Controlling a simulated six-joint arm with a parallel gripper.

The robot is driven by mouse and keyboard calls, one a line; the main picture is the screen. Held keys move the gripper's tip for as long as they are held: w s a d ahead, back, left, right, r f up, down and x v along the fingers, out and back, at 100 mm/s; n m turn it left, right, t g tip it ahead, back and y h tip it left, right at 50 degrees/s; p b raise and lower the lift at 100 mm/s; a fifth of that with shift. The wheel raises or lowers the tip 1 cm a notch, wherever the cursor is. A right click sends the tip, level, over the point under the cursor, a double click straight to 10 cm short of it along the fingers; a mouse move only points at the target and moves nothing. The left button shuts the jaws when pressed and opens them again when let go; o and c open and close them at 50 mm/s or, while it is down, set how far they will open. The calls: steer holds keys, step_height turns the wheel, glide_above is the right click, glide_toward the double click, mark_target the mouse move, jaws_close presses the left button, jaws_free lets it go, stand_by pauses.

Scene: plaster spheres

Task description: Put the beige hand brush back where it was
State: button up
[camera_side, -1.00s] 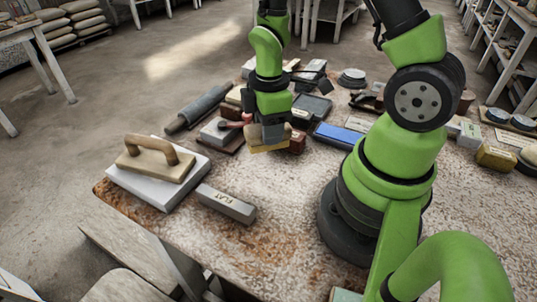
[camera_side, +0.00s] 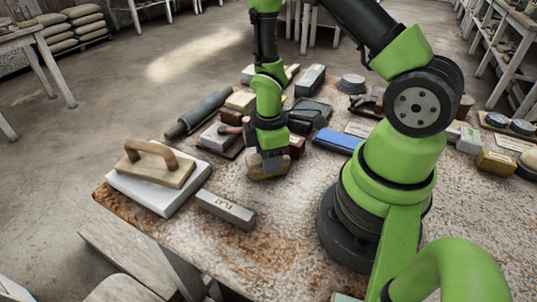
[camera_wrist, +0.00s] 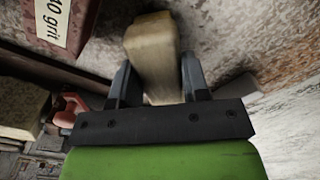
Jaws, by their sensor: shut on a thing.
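The beige hand brush (camera_side: 268,172) is between the fingers of my gripper (camera_side: 268,160), low over the table. In the wrist view the brush (camera_wrist: 153,56) is a pale beige block with rounded edges, and my gripper (camera_wrist: 157,80) is shut on it with one dark finger on each side. I cannot tell whether its underside touches the tabletop. The grey block marked FLAT (camera_side: 226,209) lies to the left and in front of it, apart from it.
A wooden-handled float (camera_side: 158,165) rests on a white slab (camera_side: 190,200) at left. A blue block (camera_side: 338,141) lies right of my gripper. Behind it stand several blocks and a grey roll (camera_side: 200,110). A block labelled grit (camera_wrist: 62,22) is close by. Bare tabletop (camera_side: 290,220) lies in front.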

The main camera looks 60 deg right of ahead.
steer(key=o, duration=0.8)
steer(key=shift+f, duration=0.1)
steer(key=shift+o, duration=0.2)
steer(key=s+a+r+m+t, duration=0.1)
steer(key=a+r+m+t, duration=0.15)
steer(key=r, duration=0.85)
steer(key=s+a+r+m+t, duration=0.1)
steer(key=r+m, duration=0.3)
steer(key=r, duration=0.7)
steer(key=s+a+r+m+t+y, duration=0.2)
steer(key=s+a+r+m+t, duration=0.1)
steer(key=s+r+m, duration=0.3)
steer(key=shift+a+r+m+t, duration=0.2)
steer(key=shift+r+m+t, duration=0.15)
steer(key=shift+r, duration=0.05)
